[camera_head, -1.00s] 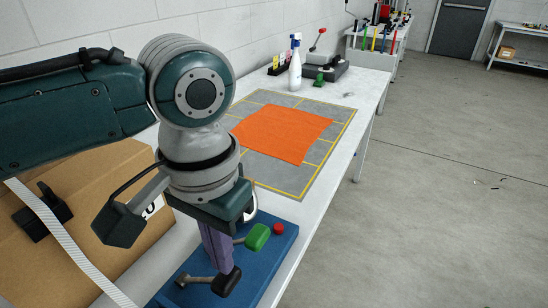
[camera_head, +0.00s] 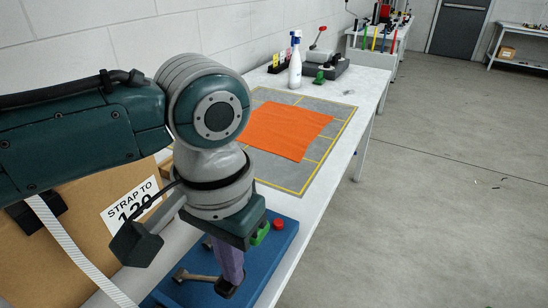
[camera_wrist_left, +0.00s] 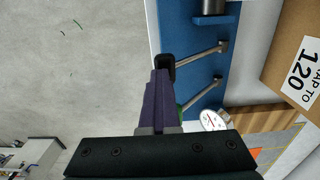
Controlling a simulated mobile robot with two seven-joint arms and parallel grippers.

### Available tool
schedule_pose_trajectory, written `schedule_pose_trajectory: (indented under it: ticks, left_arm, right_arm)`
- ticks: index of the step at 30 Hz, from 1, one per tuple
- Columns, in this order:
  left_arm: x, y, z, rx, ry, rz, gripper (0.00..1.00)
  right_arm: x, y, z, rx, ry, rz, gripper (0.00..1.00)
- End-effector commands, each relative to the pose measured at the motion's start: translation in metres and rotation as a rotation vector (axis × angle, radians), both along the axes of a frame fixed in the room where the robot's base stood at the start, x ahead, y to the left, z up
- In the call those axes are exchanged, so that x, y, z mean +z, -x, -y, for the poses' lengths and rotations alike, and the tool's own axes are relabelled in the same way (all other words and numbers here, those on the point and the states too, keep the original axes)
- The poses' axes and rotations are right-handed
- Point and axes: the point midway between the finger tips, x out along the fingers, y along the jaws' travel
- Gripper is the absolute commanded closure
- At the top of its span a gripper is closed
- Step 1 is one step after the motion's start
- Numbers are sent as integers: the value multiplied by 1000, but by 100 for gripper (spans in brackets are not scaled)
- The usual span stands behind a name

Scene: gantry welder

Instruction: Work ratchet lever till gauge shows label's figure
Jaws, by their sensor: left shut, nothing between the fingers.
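A cardboard box (camera_head: 75,235) carries a white label (camera_head: 130,205) reading "STRAP TO 120"; the 120 also shows in the wrist view (camera_wrist_left: 299,68). A white strap (camera_head: 65,245) runs over the box. A blue base (camera_head: 278,258) bears a black-knobbed lever (camera_wrist_left: 195,55) and a green-handled lever (camera_wrist_left: 202,92). The round white gauge (camera_wrist_left: 212,121) shows in the wrist view, partly hidden; its reading is too small to tell. My left gripper (camera_head: 229,280) is shut and empty, its purple fingers (camera_wrist_left: 161,78) pointing down beside the black knob; contact cannot be told. My right gripper is out of view.
A red knob (camera_head: 278,224) stands on the blue base. Beyond it lie a grey mat (camera_head: 330,128) with yellow lines and an orange cloth (camera_head: 285,130). A spray bottle (camera_head: 295,68) stands farther back. Open floor (camera_head: 440,210) lies right of the table.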

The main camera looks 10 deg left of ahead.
Motion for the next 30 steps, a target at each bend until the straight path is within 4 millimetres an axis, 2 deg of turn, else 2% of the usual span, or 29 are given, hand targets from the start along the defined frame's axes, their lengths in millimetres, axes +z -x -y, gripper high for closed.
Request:
schedule_pose_trajectory:
  ticks: [13, 30]
  left_arm:
    - [-25, 1, -1, 9, -19, 1, 100]
    - [-31, 3, 1, 10, -22, 0, 100]
  right_arm:
    - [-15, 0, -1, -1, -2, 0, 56]
    - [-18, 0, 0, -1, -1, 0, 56]
